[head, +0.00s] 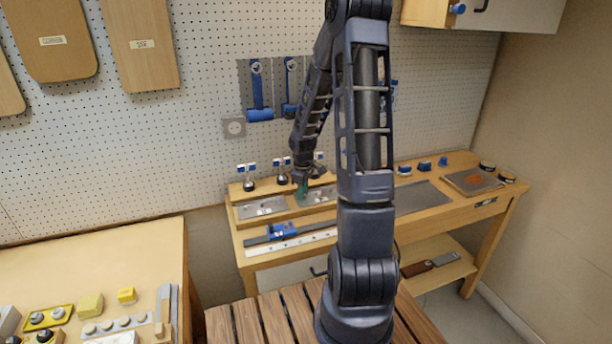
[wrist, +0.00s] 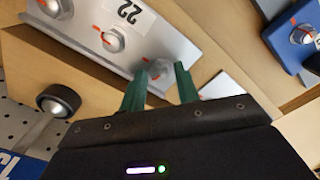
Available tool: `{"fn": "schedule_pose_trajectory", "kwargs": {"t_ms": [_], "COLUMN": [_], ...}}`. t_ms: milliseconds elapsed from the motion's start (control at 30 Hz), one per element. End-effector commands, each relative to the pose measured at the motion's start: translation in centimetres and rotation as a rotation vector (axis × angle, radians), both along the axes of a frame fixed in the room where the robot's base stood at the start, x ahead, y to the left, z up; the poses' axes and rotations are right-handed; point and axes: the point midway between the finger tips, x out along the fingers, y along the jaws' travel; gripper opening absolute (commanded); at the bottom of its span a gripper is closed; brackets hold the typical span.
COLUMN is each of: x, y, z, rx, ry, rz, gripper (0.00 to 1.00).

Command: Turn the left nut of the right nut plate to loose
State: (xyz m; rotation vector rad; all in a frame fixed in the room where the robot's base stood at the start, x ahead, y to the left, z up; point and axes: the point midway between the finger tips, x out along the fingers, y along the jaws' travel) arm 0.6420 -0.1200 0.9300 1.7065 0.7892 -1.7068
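The right nut plate (head: 321,195) is a grey metal plate on the wooden bench. In the wrist view this plate (wrist: 88,22) carries a "22" label and three visible nuts in a row. One nut (wrist: 113,40) and the nut at the top left (wrist: 52,7) show red marks. The end nut (wrist: 160,69) lies between the green fingertips, its mark not readable. My gripper (head: 302,193) is over the left end of the right plate in the head view. In the wrist view my gripper (wrist: 160,72) is open, fingers on either side of the end nut; contact is unclear.
The left nut plate (head: 262,207) lies beside it. Black-based knobs (head: 249,184) stand behind the plates; one knob (wrist: 58,100) is near my gripper in the wrist view. A blue block (wrist: 292,38) sits at the right there. A blue slider (head: 284,231) is in front.

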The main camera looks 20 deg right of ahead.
Motion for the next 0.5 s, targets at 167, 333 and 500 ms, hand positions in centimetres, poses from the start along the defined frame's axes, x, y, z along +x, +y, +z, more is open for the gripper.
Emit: {"fn": "schedule_pose_trajectory", "kwargs": {"t_ms": [167,333,500], "x": [0.04,0.03,0.02], "y": [0.03,0.05,0.06], "z": [0.03,0.03,0.02], "rx": [-0.001,-0.001,-0.001], "ry": [-0.001,-0.001,-0.001], "rz": [-0.11,-0.277,-0.445], "gripper": [0.33,0.33,0.33]}}
